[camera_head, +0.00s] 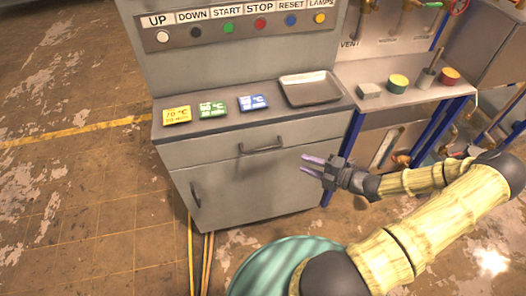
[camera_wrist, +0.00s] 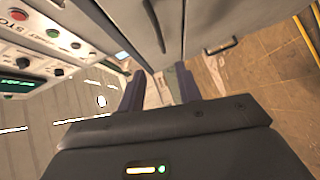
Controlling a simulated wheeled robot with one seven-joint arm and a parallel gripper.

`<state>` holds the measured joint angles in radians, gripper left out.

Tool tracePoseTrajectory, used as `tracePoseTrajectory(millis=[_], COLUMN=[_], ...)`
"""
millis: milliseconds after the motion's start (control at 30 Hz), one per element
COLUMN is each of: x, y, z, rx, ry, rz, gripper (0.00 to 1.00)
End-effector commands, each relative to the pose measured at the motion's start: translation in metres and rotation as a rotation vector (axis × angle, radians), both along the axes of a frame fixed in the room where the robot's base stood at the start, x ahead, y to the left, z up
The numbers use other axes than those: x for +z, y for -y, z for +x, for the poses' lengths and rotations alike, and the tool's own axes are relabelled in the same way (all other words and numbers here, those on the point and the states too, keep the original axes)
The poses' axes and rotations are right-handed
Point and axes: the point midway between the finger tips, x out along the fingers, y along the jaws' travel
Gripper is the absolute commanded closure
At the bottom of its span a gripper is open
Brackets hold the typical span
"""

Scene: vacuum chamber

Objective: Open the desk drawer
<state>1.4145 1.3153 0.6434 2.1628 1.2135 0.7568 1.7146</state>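The desk (camera_head: 235,128) is a grey cabinet with a drawer (camera_head: 220,154) under its top. The drawer looks shut, its front flush with the desk. A dark bar handle (camera_head: 261,148) sits on the drawer front. In the wrist view the drawer handle (camera_wrist: 154,25) shows at the top, beyond the fingertips. My gripper (camera_head: 306,165) is to the right of the handle and a little lower in the head view, apart from it. Its two purple fingers are spread with nothing between them; they also show in the wrist view (camera_wrist: 163,82).
A cabinet door with its own handle (camera_head: 195,195) is below the drawer. A metal tray (camera_head: 309,90) and yellow, green and blue cards lie on the desk top. A button panel (camera_head: 240,30) rises behind. A blue-legged bench (camera_head: 425,95) stands at right. Floor at left is clear.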

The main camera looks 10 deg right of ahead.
Motion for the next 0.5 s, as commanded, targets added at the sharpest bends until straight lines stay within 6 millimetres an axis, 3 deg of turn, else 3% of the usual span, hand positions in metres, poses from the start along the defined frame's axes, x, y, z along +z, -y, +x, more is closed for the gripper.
tracePoseTrajectory(millis=[300,500], x=[0.000,-0.001], y=[-0.001,-0.012], z=[0.001,0.011], rx=[0.003,0.005], ry=[0.000,0.001], rz=[-0.002,-0.002], gripper=[0.66,0.66])
